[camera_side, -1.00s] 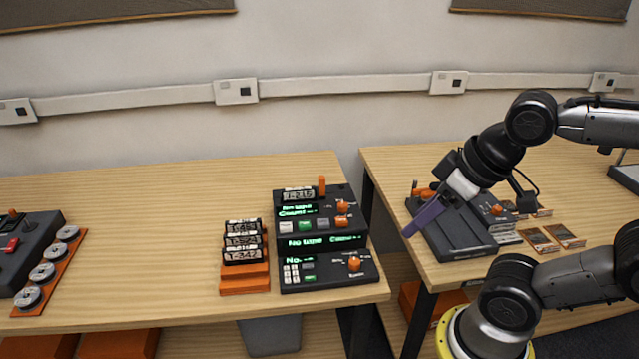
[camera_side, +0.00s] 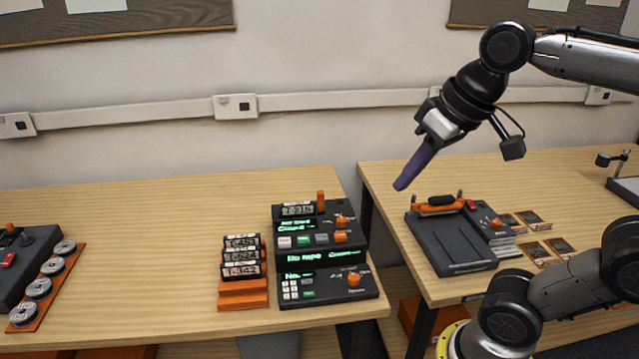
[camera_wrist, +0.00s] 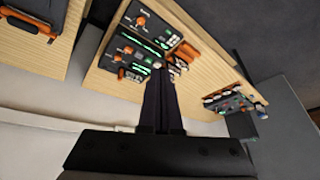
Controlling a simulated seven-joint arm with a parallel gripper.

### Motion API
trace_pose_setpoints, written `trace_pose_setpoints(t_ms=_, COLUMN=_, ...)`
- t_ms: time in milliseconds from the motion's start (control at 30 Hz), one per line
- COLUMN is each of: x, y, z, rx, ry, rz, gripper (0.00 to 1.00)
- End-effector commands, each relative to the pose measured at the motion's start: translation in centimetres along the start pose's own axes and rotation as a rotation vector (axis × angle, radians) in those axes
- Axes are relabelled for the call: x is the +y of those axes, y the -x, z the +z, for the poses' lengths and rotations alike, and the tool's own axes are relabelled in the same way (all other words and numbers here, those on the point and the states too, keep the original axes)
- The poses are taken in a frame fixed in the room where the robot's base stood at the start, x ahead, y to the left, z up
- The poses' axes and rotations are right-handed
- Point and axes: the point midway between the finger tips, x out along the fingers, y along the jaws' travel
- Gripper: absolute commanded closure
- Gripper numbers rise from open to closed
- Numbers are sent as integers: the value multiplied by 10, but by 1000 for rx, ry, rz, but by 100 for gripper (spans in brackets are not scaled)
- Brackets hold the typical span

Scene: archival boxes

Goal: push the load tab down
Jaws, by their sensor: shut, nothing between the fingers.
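An orange tab (camera_side: 320,202) stands upright at the top back right of a dark tape unit (camera_side: 325,262) on the left table. A cartridge labelled like "T-215" (camera_side: 297,209) sits in the top of the unit, beside the tab. Green displays on the unit are lit, one reading something like "No tape". My gripper (camera_side: 400,186) has long purple fingers, shut and empty. It is in the air right of the unit, above the gap between the tables, clear of the tab. In the wrist view the shut fingers (camera_wrist: 160,85) point toward the unit (camera_wrist: 150,25).
Several cartridges (camera_side: 241,257) stand in an orange rack left of the unit. A dark machine with an orange handle (camera_side: 437,206) and several flat cards (camera_side: 545,250) lie on the right table. Round reels (camera_side: 40,288) are at far left. The left table's middle is clear.

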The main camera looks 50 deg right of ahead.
Motion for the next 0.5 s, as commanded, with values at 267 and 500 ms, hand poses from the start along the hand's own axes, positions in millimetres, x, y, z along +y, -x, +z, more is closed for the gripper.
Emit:
trace_pose_setpoints(t_ms=267, x=1, y=18, z=-93, rx=-68, ry=-153, rz=42, gripper=100)
trace_pose_setpoints(t_ms=500, x=14, y=5, z=-164, rx=-131, ry=-271, rz=82, gripper=100)
